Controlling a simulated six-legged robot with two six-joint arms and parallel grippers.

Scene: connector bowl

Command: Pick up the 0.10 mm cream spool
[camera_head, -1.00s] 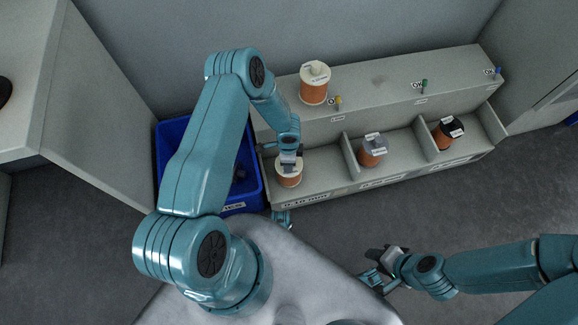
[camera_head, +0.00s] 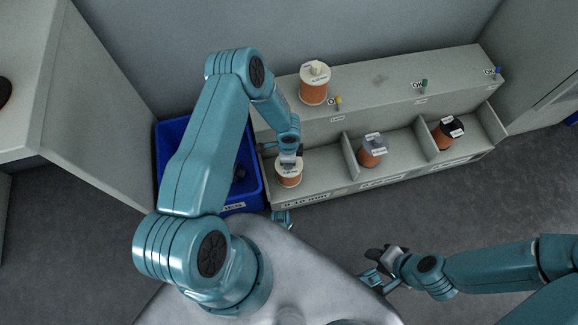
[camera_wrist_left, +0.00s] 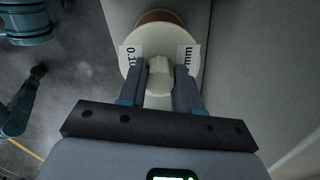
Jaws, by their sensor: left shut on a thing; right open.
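The cream spool (camera_head: 289,175) with copper-coloured winding stands upright in the left compartment of the grey rack. In the left wrist view the cream spool (camera_wrist_left: 160,82) shows its round top, with a label partly reading "0.1" and "mm". My left gripper (camera_head: 288,157) is above it, pointing down. In the left wrist view the left gripper's fingers (camera_wrist_left: 160,80) are shut on the knob in the middle of the spool's top. My right gripper (camera_head: 372,272) is open and empty, low in front of the rack, away from the spools.
Another cream-topped spool (camera_head: 314,84) stands on the rack's upper ledge (camera_head: 380,80). A grey-topped spool (camera_head: 372,151) is in the middle compartment, a black-topped one (camera_head: 447,133) in the right. Dividers separate them. A blue bin (camera_head: 172,140) stands left of the rack.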

